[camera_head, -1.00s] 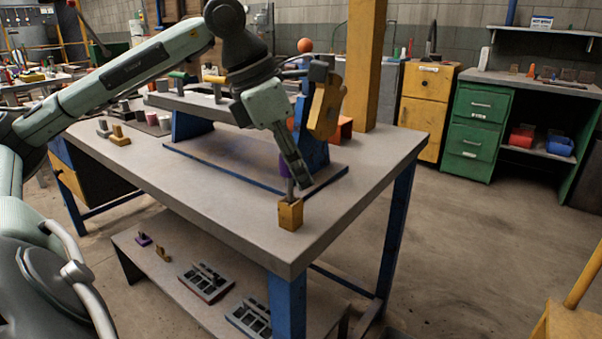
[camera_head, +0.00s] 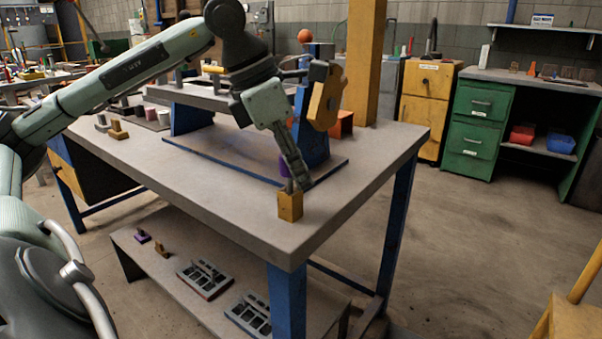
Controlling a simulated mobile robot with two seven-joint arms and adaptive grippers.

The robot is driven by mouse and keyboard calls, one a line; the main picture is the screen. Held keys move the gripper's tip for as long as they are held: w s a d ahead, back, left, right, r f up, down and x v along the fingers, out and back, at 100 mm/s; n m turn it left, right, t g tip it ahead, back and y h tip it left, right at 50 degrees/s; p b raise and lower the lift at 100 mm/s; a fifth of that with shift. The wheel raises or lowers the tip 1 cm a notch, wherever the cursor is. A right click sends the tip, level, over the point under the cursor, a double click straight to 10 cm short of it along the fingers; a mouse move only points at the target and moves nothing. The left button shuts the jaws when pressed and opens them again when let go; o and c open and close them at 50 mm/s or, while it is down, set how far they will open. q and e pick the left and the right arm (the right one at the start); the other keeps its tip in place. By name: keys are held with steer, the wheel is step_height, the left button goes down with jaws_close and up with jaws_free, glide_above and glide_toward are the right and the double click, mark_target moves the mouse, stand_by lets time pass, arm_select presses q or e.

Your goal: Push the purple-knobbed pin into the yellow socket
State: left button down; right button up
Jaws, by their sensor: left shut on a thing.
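The yellow socket (camera_head: 290,206) is a small block standing on the grey table near its front corner. My left gripper (camera_head: 297,177) points down just above the socket and is shut on the pin. The pin's purple knob (camera_head: 284,166) shows partly at the left edge of the fingers, which hide the rest of it. A short length of grey shaft (camera_head: 290,187) shows between the fingers and the top of the socket. The pin looks upright with its lower end at the socket's opening; how deep it sits cannot be told. My right gripper is out of view.
A blue-legged stand (camera_head: 190,120) with a grey top is behind the gripper on the table (camera_head: 230,205). Small blocks and cylinders (camera_head: 118,131) lie at the table's left. The table around the socket is clear. Trays (camera_head: 205,280) lie on the shelf below.

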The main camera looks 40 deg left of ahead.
arm_select(q)
steer(key=shift+f+b, duration=0.35)
steer(key=shift+f, duration=0.05)
steer(key=c, duration=1.2)
jaws_free()
steer(key=v, duration=1.2)
steer(key=shift+r, duration=0.1)
